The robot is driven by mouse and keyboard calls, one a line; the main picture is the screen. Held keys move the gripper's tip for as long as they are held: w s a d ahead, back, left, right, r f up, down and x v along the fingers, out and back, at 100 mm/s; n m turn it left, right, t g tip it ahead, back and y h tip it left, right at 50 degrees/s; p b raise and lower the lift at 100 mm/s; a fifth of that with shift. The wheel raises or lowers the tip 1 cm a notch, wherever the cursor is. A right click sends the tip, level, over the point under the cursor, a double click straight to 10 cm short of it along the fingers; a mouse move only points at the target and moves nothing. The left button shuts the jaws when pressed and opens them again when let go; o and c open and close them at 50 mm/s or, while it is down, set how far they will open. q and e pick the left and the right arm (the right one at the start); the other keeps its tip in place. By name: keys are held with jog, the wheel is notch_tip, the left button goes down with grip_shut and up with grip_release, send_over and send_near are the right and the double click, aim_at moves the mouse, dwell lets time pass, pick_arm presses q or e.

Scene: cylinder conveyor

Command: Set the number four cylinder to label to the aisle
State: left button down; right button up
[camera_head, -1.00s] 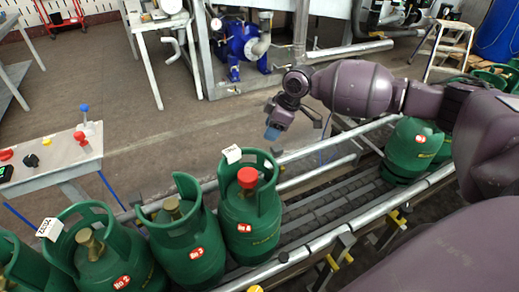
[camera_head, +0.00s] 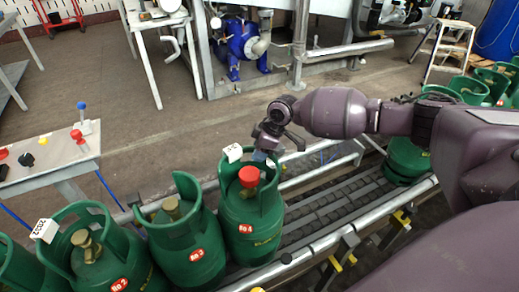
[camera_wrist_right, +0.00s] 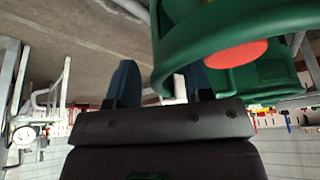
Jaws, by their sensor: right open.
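The number four cylinder (camera_head: 252,215) is green with a red valve cap and an open collar. It stands upright on the conveyor, at the right end of the near row. Its red round "No 4" label (camera_head: 246,229) faces my head camera. A white tag (camera_head: 233,152) sits on the collar's upper left edge. My right gripper (camera_head: 264,158) is open, right behind the collar's top. In the right wrist view the blue fingers (camera_wrist_right: 160,85) are apart, and the green collar (camera_wrist_right: 230,30) overlaps the right-hand one. I cannot tell whether they touch. My left gripper is out of view.
The number three cylinder (camera_head: 188,245) stands close on the left, with number two (camera_head: 110,262) beyond it. The conveyor (camera_head: 335,205) is bare to the right up to another green cylinder (camera_head: 407,160). A control table (camera_head: 50,165) stands at left; floor lies behind the rails.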

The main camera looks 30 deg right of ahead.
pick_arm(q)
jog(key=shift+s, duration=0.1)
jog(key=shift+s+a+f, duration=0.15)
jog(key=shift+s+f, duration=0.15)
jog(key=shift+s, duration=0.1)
pick_arm(e)
grip_shut()
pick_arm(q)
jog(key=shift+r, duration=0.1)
pick_arm(e)
jog(key=shift+r, duration=0.1)
jog(key=s+m+p, duration=0.1)
jog(key=p, duration=0.1)
jog(key=s+d+m+h+p, duration=0.1)
jog(key=m+p, duration=0.1)
jog(key=p, duration=0.1)
jog(key=shift+d+t, duration=0.1)
jog(key=shift+t, duration=0.3)
jog(key=shift+f, duration=0.25)
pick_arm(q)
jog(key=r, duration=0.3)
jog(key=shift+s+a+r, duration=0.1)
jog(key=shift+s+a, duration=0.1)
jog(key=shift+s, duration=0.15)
pick_arm(e)
jog(key=shift+s, duration=0.1)
